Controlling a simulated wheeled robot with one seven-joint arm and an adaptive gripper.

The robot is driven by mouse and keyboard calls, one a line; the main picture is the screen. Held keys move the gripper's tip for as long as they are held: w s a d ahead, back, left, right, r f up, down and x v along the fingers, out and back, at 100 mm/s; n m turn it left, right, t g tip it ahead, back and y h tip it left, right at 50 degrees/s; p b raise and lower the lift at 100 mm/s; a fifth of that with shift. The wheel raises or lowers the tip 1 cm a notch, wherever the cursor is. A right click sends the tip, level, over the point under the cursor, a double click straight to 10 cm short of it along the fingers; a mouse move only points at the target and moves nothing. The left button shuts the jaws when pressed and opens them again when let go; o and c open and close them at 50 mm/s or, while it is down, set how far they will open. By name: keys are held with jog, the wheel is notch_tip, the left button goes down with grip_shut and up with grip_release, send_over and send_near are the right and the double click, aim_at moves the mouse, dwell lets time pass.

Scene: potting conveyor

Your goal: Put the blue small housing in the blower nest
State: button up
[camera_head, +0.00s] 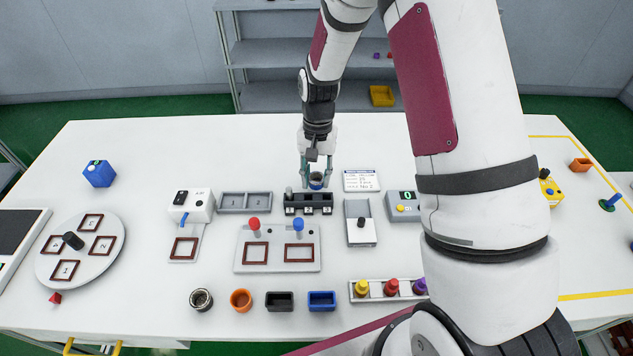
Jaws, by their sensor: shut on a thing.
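My gripper (316,182) is over the back middle of the table, pointing down. It is shut on a small round cup-like part with a dark inside and a blue side, which looks like the blue small housing (316,185). The part is just behind and above a dark rack with several slots (308,209); I cannot tell if they touch. A white box with a dark switch (190,203) stands to the left, with a brown square frame on its front plate (185,248); this may be the blower nest, and the frame looks empty.
A front row holds a grey round cup (201,300), an orange cup (241,299), a black box (279,301) and a blue box (322,301). A two-frame plate (277,265) with red and blue knobs stands midway. A round turntable (80,270) is left.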

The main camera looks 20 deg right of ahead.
jog(key=shift+f, duration=1.2)
jog(key=shift+f, duration=0.1)
jog(key=o, duration=0.8)
jog(key=shift+f, duration=0.1)
